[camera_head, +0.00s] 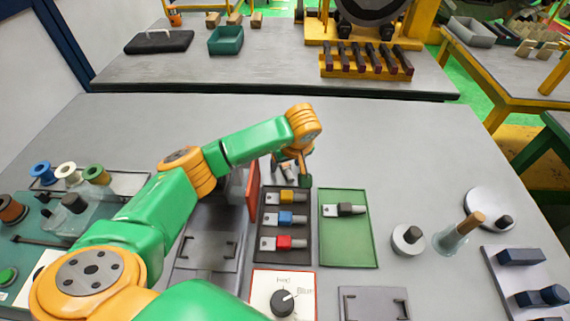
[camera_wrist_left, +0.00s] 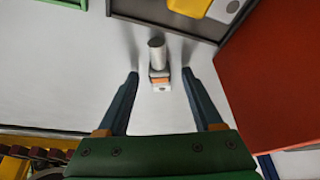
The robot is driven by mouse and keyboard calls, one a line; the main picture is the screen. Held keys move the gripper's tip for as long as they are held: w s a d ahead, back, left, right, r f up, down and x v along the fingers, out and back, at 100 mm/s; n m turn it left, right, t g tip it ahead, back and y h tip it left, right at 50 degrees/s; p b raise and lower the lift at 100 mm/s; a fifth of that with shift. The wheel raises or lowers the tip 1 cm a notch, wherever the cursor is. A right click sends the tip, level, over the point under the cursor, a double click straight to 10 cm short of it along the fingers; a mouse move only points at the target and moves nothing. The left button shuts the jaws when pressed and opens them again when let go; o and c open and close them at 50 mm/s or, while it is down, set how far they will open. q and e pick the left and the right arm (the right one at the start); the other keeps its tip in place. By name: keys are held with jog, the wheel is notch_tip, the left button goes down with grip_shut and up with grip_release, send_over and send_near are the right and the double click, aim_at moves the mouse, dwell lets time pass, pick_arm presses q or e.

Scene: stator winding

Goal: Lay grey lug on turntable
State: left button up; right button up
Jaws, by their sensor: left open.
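My left gripper (camera_head: 290,178) is open behind the dark tray. In the left wrist view its fingers (camera_wrist_left: 158,85) stand on either side of a small pale grey cylinder (camera_wrist_left: 156,55) with an orange band and a blocky end, apart from it. I cannot tell whether this is the grey lug. A lug with a dark grey sleeve (camera_head: 346,210) lies in the green tray (camera_head: 348,248). A pale round disc (camera_head: 486,206) with a dark knob sits at the right, perhaps the turntable. My right gripper is out of view.
The dark tray (camera_head: 270,256) holds yellow, blue and red lugs. A red panel (camera_head: 253,187) stands beside the gripper; it fills the right of the wrist view (camera_wrist_left: 275,85). A dial box (camera_head: 262,297) stands in front.

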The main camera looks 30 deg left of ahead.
pick_arm(q)
grip_shut()
